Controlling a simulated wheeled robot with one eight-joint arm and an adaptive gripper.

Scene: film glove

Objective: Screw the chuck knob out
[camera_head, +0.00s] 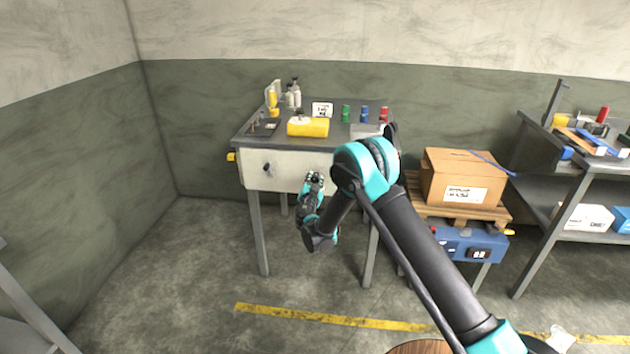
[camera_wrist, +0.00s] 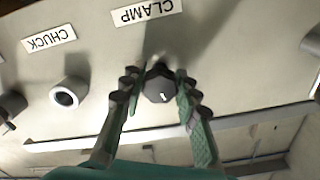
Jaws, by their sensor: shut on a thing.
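In the wrist view the white panel (camera_wrist: 225,60) appears upside down. My gripper (camera_wrist: 160,92) is shut on a dark grey knob (camera_wrist: 158,88) with a short white mark on its face, one finger on each side. This knob lines up with the CLAMP label (camera_wrist: 147,10).
More dark fittings stand at the wrist view's left edge (camera_wrist: 12,104) and right edge (camera_wrist: 312,42). On the bench top are a yellow block (camera_head: 308,127), bottles and coloured cylinders. A cardboard box (camera_head: 462,180) stands to the right. The floor left of the bench is clear.

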